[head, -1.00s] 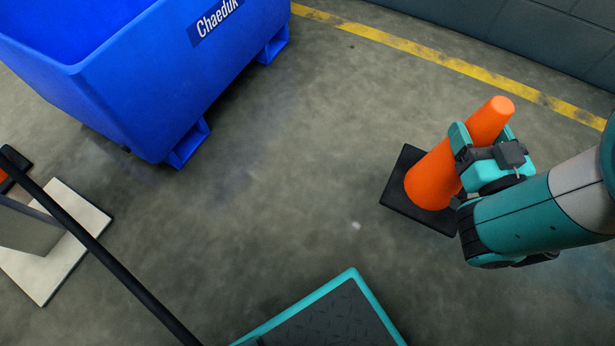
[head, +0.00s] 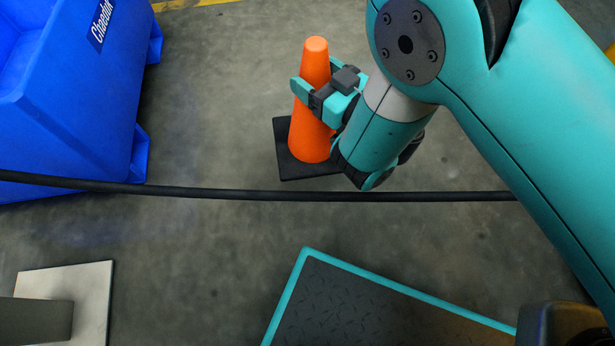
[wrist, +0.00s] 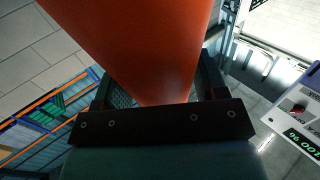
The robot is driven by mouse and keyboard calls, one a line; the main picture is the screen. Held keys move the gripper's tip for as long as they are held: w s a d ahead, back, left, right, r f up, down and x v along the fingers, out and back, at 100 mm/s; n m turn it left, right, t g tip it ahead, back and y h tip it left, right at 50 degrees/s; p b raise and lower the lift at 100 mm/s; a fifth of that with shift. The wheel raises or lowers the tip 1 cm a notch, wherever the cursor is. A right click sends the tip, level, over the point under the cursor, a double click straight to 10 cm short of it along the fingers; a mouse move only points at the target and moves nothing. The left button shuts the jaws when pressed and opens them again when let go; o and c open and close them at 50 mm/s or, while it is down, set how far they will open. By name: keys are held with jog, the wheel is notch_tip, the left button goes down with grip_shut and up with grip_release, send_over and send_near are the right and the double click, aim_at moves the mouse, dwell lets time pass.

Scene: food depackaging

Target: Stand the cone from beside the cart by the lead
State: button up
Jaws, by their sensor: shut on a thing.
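An orange cone (head: 310,130) with a square black base (head: 290,165) is roughly upright in the head view. My gripper (head: 320,108) is shut around its upper body. Whether the base touches the floor or hangs just above it, I cannot tell. The black lead (head: 230,194) crosses the floor from left to right, on the near side of the cone, with a small gap showing between base and lead. In the wrist view the cone (wrist: 140,45) fills the space between the fingers and hides much beyond it. No thing in view is clearly the cart.
A large blue bin (head: 70,120) stands at the left, and the lead passes across its near side. A pale plate (head: 95,285) with a grey post lies at lower left. Floor is open between bin and cone. The wrist view shows a device with a green display (wrist: 302,140).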

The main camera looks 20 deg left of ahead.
aim_at(313, 139)
notch_tip(313, 139, down, 20)
jog(key=b, duration=1.4)
jog(key=shift+s+b, duration=0.15)
jog(key=shift+b, duration=0.2)
jog(key=shift+r, duration=0.2)
jog(key=o, duration=1.3)
jog(key=shift+f, duration=0.15)
jog(key=o, duration=0.3)
jog(key=shift+o, duration=0.2)
